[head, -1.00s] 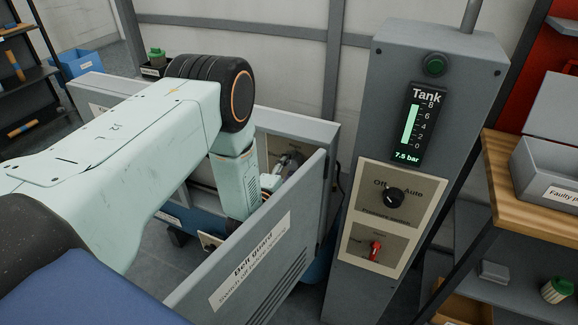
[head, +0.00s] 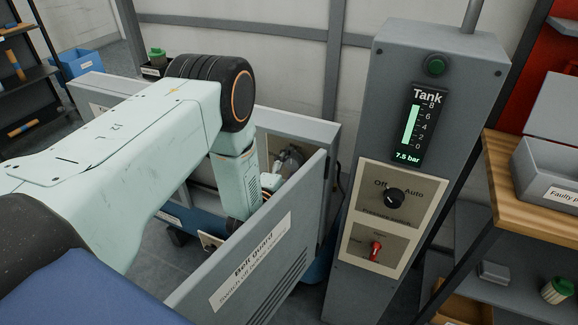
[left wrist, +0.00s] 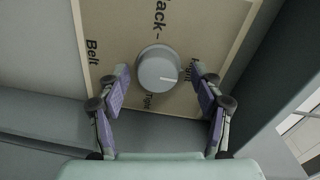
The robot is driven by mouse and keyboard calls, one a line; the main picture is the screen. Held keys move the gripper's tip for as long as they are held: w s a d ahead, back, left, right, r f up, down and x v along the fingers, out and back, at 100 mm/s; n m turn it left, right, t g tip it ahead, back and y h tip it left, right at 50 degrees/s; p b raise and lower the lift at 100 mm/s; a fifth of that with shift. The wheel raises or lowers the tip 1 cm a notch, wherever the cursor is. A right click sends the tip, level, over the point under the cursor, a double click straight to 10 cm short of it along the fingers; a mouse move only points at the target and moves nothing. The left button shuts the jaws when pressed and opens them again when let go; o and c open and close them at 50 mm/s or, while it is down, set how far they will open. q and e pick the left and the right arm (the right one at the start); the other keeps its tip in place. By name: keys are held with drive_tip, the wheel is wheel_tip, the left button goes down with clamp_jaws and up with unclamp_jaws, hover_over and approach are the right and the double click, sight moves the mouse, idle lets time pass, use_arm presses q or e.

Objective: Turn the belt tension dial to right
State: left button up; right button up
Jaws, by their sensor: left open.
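The belt tension dial (left wrist: 158,70) is a round grey knob with a white pointer mark, on a beige plate (left wrist: 205,22) with lettering that partly reads "Belt" and "ack-". In the left wrist view my left gripper (left wrist: 160,74) is open, with one finger on each side of the knob. Gaps show between the fingers and the knob's sides. In the head view my left gripper (head: 288,160) is small, in front of the beige plate inside the machine housing, partly behind the open belt guard (head: 265,245). The dial cannot be made out there. My right gripper is not in view.
A grey tank column (head: 350,285) with a pressure switch knob (head: 394,197) and a red lever (head: 375,250) stands to the right. The upright belt guard panel stands close beside my left forearm. A wooden-topped shelf (head: 510,175) is at the far right.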

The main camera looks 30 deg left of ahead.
use_arm(q)
drive_tip(key=shift+s, duration=0.1)
drive_tip(key=s, duration=0.7)
drive_tip(key=shift+s+d+r, duration=0.15)
drive_tip(key=shift+d, duration=0.05)
idle(0.4)
